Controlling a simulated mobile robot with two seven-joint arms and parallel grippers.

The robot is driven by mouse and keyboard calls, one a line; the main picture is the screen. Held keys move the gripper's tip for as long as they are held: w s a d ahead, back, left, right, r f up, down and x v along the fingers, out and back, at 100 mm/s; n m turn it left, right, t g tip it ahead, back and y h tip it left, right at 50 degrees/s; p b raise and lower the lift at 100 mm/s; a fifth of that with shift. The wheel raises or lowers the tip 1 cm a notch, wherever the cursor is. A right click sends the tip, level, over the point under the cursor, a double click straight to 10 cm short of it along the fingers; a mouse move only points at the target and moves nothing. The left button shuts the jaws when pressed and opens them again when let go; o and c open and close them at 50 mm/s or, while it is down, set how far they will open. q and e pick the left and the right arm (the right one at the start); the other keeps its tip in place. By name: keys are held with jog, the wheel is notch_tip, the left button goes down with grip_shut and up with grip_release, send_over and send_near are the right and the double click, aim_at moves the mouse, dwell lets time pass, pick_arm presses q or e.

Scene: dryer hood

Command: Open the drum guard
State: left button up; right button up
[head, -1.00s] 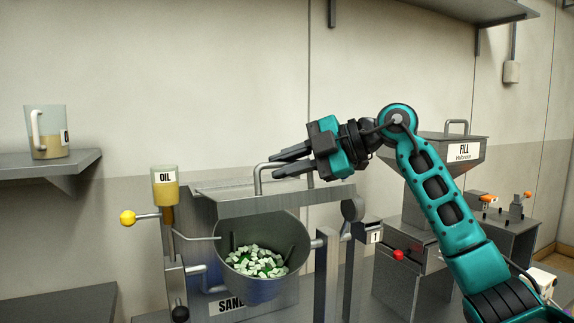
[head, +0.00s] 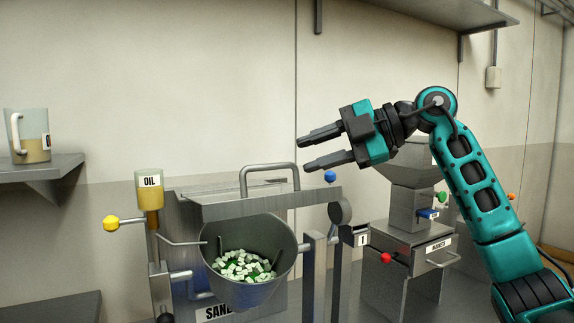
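The drum guard (head: 265,203) is a grey metal cover with a raised bar handle (head: 270,168) on top. It sits over the upper rim of the metal drum (head: 250,287), whose tilted mouth shows white and green pieces (head: 243,264). My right gripper (head: 304,154) is open and empty, above and to the right of the handle. Its fingers point left and are apart from the handle. My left gripper is not in view.
A yellow-knobbed lever (head: 110,223) and an oil bottle (head: 149,190) stand left of the drum. A blue knob (head: 330,176) is below my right gripper. A red knob (head: 386,258) is on the cabinet at right. A shelf (head: 40,166) holds a jug (head: 28,135).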

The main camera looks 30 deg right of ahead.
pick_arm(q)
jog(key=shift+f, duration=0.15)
pick_arm(e)
jog(key=shift+v, duration=2.4)
jog(key=shift+c, duration=0.3)
